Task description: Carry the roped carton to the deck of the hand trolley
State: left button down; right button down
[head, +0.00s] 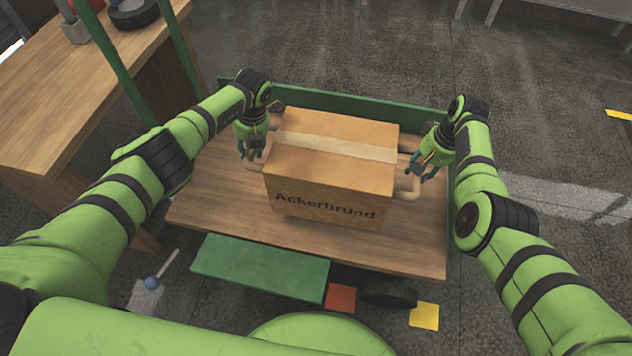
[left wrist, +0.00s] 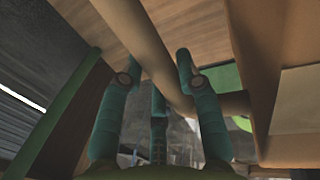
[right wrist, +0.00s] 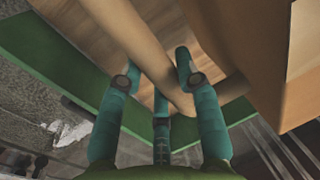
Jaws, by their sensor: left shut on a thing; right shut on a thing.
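The carton (head: 330,165) is brown, with a pale tape strip and the word "Ackerbrund" on its near side. It is level over the wooden deck of the hand trolley (head: 225,210), on it or just above it; I cannot tell which. My left gripper (head: 250,154) is shut on the thick rope loop at the carton's left side, and this loop shows in the left wrist view (left wrist: 150,45). My right gripper (head: 424,172) is shut on the right rope loop (head: 408,187), also seen in the right wrist view (right wrist: 145,50). The carton's underside is hidden.
A green rail (head: 345,101) edges the deck's far side. A wooden workbench (head: 70,95) stands at the left. A green panel (head: 260,267) is at the deck's near side, with orange (head: 341,298) and yellow (head: 424,316) patches beside it.

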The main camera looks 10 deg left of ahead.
pick_arm(q)
jog(key=shift+w, duration=0.15)
pick_arm(e)
jog(key=shift+w+r, duration=0.1)
jog(key=shift+w, duration=0.15)
